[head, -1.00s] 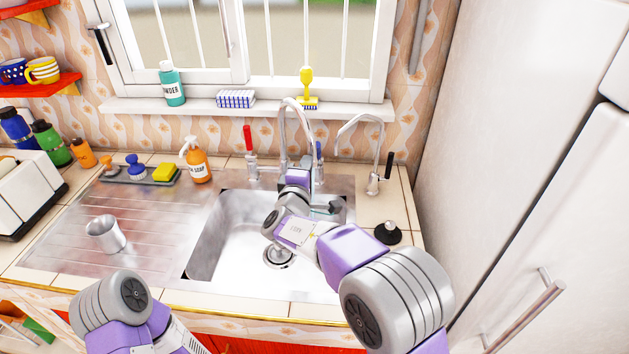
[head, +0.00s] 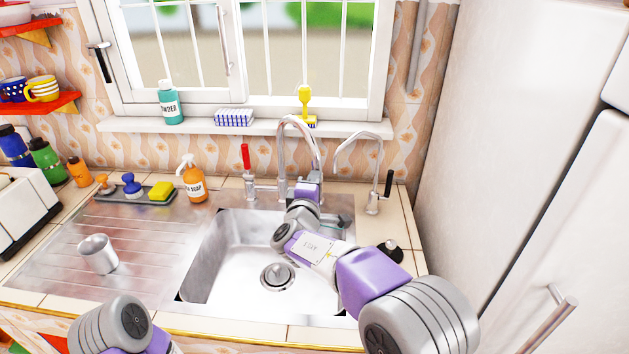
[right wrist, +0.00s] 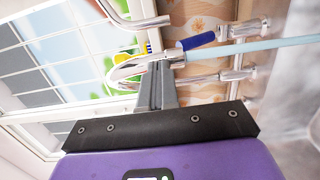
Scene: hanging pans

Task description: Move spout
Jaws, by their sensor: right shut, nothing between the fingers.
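The chrome spout (head: 297,119) arches over the back of the sink, between a red tap handle (head: 246,157) and a blue one (right wrist: 196,41). My right gripper (right wrist: 160,66) is shut and empty, with its fingertips close to the spout's arch (right wrist: 125,72) in the right wrist view. I cannot tell whether they touch it. In the head view my right arm reaches over the sink and its wrist hides the fingertips and the spout's base. A pale blue straight band (right wrist: 270,46), perhaps running water, extends from near the spout's end. My left gripper is out of view.
The sink (head: 215,255) has a drain (head: 277,277). A second thin tap (head: 360,137) stands to the right. A soap bottle (head: 193,183), a sponge tray (head: 110,195) and a metal cup (head: 97,254) stand left. A white cabinet (head: 520,110) bounds the right.

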